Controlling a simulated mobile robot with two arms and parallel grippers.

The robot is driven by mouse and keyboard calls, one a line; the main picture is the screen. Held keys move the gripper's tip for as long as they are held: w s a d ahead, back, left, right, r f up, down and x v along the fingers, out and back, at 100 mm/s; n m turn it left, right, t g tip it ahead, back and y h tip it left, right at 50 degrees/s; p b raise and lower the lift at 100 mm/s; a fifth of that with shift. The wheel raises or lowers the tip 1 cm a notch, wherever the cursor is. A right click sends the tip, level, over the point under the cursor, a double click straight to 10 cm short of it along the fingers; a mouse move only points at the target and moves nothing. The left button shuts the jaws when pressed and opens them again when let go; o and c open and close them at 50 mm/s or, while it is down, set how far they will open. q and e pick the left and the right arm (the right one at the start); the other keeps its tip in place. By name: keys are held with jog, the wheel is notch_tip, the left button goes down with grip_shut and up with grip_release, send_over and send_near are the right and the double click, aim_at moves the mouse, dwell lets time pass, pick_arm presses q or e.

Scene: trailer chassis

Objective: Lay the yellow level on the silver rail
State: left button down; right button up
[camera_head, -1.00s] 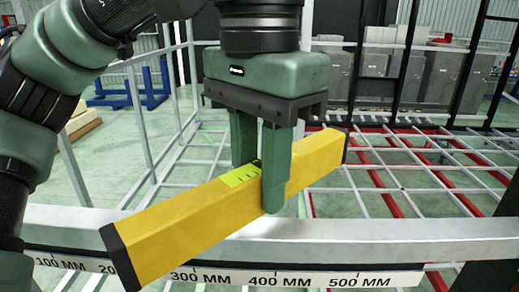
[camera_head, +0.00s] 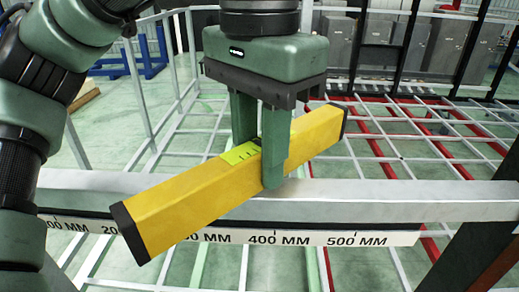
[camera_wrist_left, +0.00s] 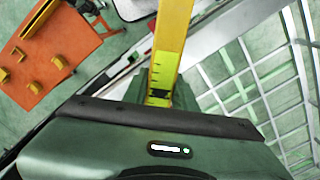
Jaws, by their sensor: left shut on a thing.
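The yellow level (camera_head: 190,205) is a long yellow bar with black end caps and a light green vial window. My left gripper (camera_head: 262,165) points down and is shut around the middle of the level. The level runs at an angle across the silver rail (camera_head: 400,205), its near left end sticking out in front of the rail. Whether it touches the rail or hangs just above it, I cannot tell. The level (camera_wrist_left: 172,40) also shows between the fingers in the left wrist view. My right gripper is not in view.
A white millimetre scale (camera_head: 320,238) runs along the rail's front face. Behind the rail is an open grid of white and red bars (camera_head: 400,150). The left wrist view shows an orange table (camera_wrist_left: 50,50) with small yellow items. The rail's right part is bare.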

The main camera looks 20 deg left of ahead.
pick_arm(q)
jog(key=shift+f, duration=0.4)
jog(key=c, duration=1)
grip_release()
jog(key=shift+c, duration=0.2)
jog(key=shift+r, duration=3.9)
